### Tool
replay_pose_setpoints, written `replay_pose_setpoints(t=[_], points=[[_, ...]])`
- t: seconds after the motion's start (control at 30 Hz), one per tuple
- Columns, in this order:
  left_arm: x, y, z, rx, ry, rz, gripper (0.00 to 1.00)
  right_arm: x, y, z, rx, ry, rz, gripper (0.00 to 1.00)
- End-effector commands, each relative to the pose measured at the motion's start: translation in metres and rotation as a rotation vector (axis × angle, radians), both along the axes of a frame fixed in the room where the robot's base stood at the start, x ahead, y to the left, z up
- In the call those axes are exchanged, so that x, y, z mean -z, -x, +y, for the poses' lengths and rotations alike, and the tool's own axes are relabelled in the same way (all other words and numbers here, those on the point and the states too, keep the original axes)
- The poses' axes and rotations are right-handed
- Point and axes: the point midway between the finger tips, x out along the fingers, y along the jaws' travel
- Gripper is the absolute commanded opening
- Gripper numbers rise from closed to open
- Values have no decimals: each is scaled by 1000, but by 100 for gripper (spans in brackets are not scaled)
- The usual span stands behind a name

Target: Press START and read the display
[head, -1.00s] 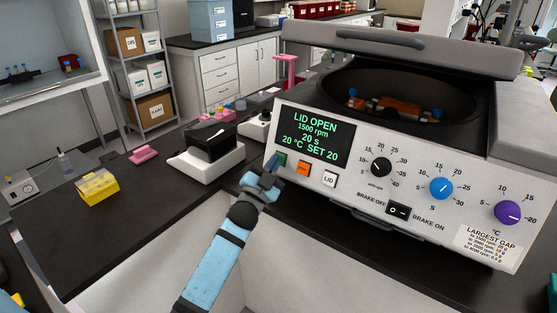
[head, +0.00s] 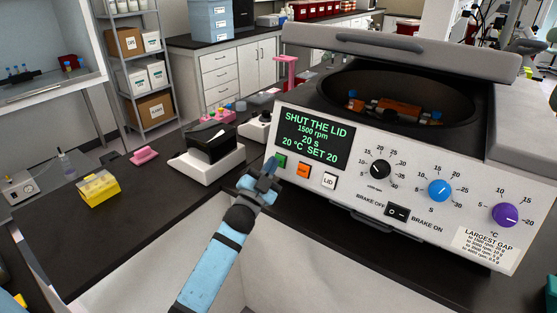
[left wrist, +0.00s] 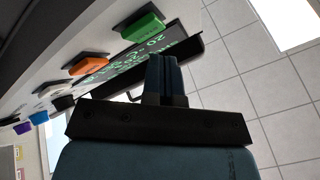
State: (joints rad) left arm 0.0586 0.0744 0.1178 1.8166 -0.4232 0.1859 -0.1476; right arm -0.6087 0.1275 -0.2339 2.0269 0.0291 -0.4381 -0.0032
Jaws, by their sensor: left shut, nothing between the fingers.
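The centrifuge (head: 345,180) stands on the dark bench with its lid (head: 400,48) raised and the rotor (head: 395,106) visible inside. Its display (head: 316,137) reads "SHUT THE LID, 1500 rpm, 20 s, 20 °C SET 20" in green. The green START button (head: 281,161) sits below the display, left of the orange button (head: 303,171) and the white LID button (head: 329,181). My left gripper (head: 271,167) is shut and empty, its tips close to the green button. In the left wrist view the green button (left wrist: 144,27) is clear of the fingers (left wrist: 163,72). My right gripper is out of view.
A dark-topped white device (head: 208,148) stands left of the centrifuge. A yellow tube rack (head: 97,189) and a pink item (head: 143,155) lie further left. The bench between them is mostly clear. A shelf with boxes stands behind.

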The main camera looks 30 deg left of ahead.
Motion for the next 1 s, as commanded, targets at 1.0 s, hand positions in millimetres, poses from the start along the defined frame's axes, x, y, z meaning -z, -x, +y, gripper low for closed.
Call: replay_pose_setpoints(t=[1.0], points=[[-16,47,3,1,0,-1,0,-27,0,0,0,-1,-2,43]])
